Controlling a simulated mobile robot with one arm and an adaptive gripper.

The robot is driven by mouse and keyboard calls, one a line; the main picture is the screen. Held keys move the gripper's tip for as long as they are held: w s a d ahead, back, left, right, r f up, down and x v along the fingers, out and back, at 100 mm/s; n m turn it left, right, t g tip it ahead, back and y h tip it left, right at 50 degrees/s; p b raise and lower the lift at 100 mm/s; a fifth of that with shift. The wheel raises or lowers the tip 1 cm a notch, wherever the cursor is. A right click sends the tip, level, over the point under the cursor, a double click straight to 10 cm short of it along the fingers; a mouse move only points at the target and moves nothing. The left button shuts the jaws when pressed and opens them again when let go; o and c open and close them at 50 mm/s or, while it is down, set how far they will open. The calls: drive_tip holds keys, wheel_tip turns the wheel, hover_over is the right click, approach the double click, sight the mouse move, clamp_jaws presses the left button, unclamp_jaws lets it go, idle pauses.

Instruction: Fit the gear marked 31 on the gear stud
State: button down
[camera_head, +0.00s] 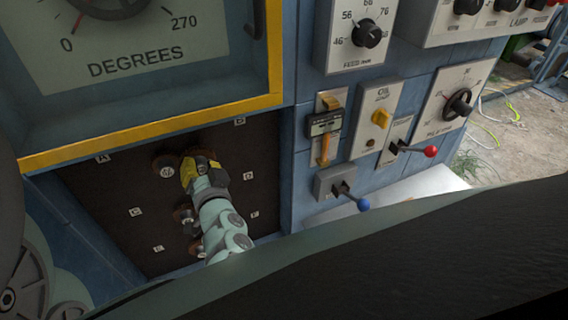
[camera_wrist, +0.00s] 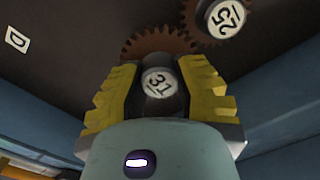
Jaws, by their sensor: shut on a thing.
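My gripper (camera_head: 204,170) reaches to the dark panel, with its yellow fingers closed. In the wrist view my gripper (camera_wrist: 158,72) is shut on the round hub of the gear marked 31 (camera_wrist: 158,84). The gear's brown toothed rim shows beyond the fingertips, close to the panel. A gear marked 25 (camera_wrist: 226,18) sits on the panel beside it, and their rims appear to meet or overlap. It also shows left of my gripper in the head view (camera_head: 165,168). The stud behind gear 31 is hidden, so I cannot tell whether the gear is on it.
The dark panel (camera_head: 110,190) has letter labels. Further gear hubs (camera_head: 184,214) show below my gripper, partly behind the arm. A yellow-edged dial housing (camera_head: 150,130) overhangs the panel. Knobs and levers, one with a blue ball (camera_head: 363,204), stand to the right.

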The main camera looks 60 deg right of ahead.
drive_tip(key=shift+x, duration=1.15)
drive_tip(key=c, duration=0.7)
unclamp_jaws()
drive_tip(key=shift+r, duration=0.1)
drive_tip(key=shift+c, duration=0.2)
drive_tip(key=shift+s+a, duration=0.15)
drive_tip(key=shift+s, duration=0.35)
drive_tip(key=v, duration=1.1)
